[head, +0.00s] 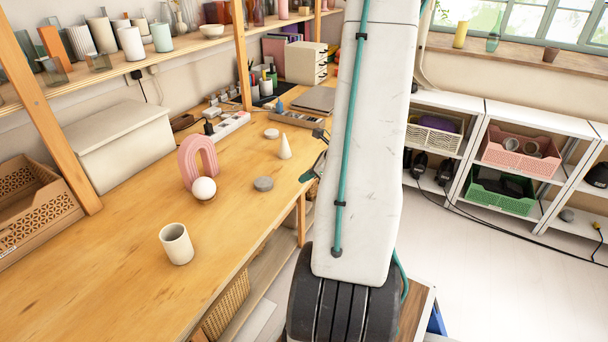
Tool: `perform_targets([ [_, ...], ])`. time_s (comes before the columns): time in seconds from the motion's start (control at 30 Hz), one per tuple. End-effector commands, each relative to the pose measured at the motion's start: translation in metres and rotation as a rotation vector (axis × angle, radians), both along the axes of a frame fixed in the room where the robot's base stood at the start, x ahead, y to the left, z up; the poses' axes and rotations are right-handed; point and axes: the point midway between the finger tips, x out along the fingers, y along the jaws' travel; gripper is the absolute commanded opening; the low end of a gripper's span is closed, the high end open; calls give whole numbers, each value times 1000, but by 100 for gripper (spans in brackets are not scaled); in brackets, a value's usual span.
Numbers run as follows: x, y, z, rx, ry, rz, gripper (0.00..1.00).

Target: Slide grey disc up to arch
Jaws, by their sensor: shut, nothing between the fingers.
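The grey disc (263,184) lies flat on the wooden table, near its right edge. The pink ridged arch (188,163) stands upright to its left and a little farther back, with clear tabletop between them. A white ball (204,189) sits right at the front of the arch and hides part of its base. My gripper (307,174) shows only in part at the table's right edge, right of the disc and apart from it. It is shut and empty, and my arm hides the rest of it.
A white cone (285,149) and a paler disc (272,133) stand behind the grey disc. A cream cup (177,245) stands at the front. A power strip (228,127) lies at the back. The front left of the wooden table (90,270) is bare.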

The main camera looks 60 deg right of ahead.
Motion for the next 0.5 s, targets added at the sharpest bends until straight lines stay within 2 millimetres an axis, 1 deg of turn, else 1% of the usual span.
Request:
perform_targets([
  [0.03, 8, 3, -9, 4, 2, 6, 0],
  [0.1, 19, 5, -20, 4, 2, 6, 0],
  [0.3, 48, 12, -49, 3, 2, 6, 0],
  [0.4, 65, 14, -47, -3, -1, 8, 0],
  [0.5, 76, 17, -47, -3, -1, 8, 0],
])
